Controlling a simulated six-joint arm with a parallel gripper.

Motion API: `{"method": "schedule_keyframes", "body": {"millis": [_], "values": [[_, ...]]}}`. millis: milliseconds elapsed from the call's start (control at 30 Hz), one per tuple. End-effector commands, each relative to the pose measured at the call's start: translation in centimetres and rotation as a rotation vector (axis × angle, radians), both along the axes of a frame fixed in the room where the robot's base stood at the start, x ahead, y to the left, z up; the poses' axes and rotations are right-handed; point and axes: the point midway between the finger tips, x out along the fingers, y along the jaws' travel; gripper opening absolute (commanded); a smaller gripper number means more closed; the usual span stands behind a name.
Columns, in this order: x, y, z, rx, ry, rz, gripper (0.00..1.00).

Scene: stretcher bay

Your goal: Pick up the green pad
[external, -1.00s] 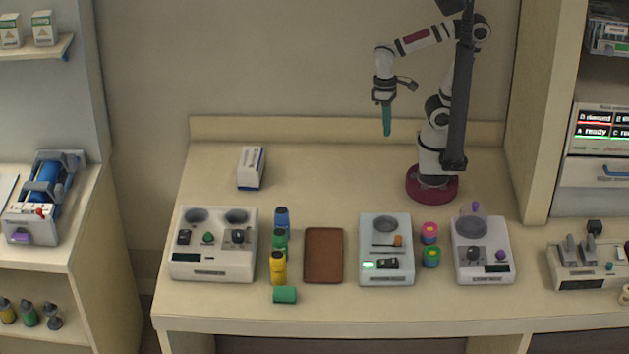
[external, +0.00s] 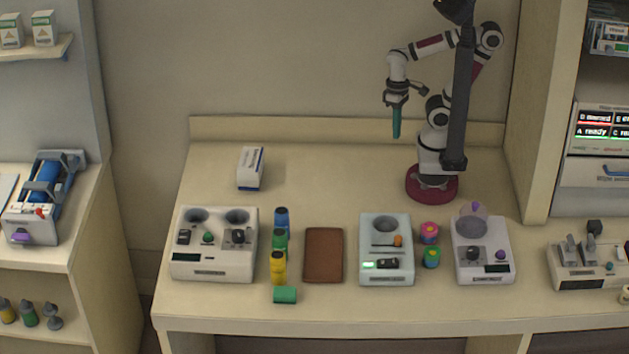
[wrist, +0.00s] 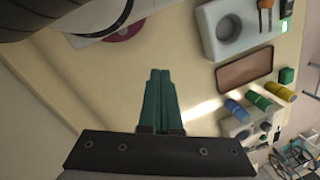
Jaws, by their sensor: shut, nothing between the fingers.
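A short green piece (external: 285,295), which looks like the green pad, lies near the counter's front edge, just in front of the yellow bottle. It also shows in the wrist view (wrist: 287,75) at the right, beyond the bottles. A smaller green round piece (external: 431,257) with a coloured top sits right of the middle device. My gripper (external: 396,136) hangs high over the back of the counter, pointing down, far from both. In the wrist view its teal fingers (wrist: 160,72) are together with nothing between them.
Devices stand at left (external: 213,262), middle (external: 386,250) and right (external: 483,265). A white box (external: 250,169) is behind. The counter's back middle is clear.

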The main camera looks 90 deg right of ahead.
Motion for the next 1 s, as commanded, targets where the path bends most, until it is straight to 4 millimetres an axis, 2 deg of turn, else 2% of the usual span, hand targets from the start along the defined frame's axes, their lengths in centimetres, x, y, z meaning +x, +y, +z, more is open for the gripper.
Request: {"method": "schedule_keyframes", "body": {"millis": [400, 467, 700, 800, 1000], "values": [[0.00, 0.01, 0.00, 0.000, 0.000, 0.000, 0.00], [0.00, 0.01, 0.00, 0.000, 0.000, 0.000, 0.09], [0.00, 0.01, 0.00, 0.000, 0.000, 0.000, 0.52], [0.00, 0.01, 0.00, 0.000, 0.000, 0.000, 0.68], [0.00, 0.01, 0.00, 0.000, 0.000, 0.000, 0.68]]}}
